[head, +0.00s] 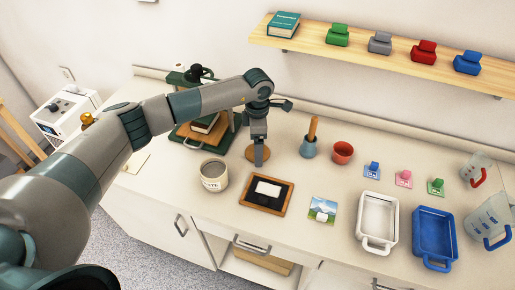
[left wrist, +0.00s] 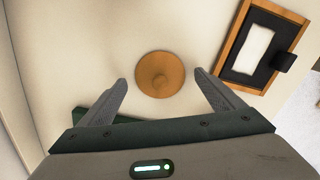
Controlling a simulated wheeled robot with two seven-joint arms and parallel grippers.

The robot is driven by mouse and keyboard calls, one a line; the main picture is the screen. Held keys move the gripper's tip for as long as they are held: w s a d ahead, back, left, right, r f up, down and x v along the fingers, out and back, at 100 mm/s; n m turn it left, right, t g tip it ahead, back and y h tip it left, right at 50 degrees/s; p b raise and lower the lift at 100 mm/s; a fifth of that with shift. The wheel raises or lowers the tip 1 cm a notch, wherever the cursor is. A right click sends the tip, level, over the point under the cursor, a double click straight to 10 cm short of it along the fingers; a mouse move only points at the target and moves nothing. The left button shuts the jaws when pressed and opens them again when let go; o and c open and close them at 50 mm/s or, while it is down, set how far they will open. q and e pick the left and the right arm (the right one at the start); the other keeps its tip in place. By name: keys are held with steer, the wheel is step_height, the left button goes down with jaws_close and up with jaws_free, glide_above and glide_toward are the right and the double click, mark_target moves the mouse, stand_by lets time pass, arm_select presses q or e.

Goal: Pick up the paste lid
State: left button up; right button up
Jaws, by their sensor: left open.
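The paste lid (head: 249,154), a round brown wooden disc, lies on the white counter behind the framed print. In the left wrist view the lid (left wrist: 160,74) shows a small centre knob. My left gripper (head: 258,160) points down over the lid and partly hides it in the head view. In the left wrist view the open gripper (left wrist: 160,78) has one finger on each side of the lid, with gaps between; nothing is held. The height of the fingertips above the counter is hard to tell. The paste jar (head: 213,175) stands uncovered to the left. My right gripper is out of view.
A wood-framed print (head: 246,201) lies close in front of the lid. A blue-grey pot (head: 309,149) with a wooden handle and a red cup (head: 343,152) stand to the right. A green press (head: 184,137) stands behind left. White (head: 363,219) and blue trays (head: 419,239) are farther right.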

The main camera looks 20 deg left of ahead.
arm_select(q)
steer(key=shift+f, duration=0.35)
steer(key=shift+c, duration=0.5)
steer(key=c, duration=1)
steer(key=shift+r, duration=0.1)
steer(key=shift+w+r+b, duration=0.1)
steer(key=shift+r+b, duration=0.3)
steer(key=shift+r, duration=0.1)
step_height(320, 180, up, 8)
steer(key=b, duration=0.3)
steer(key=shift+f, duration=0.25)
steer(key=shift+r, duration=0.7)
steer(key=shift+s, duration=0.2)
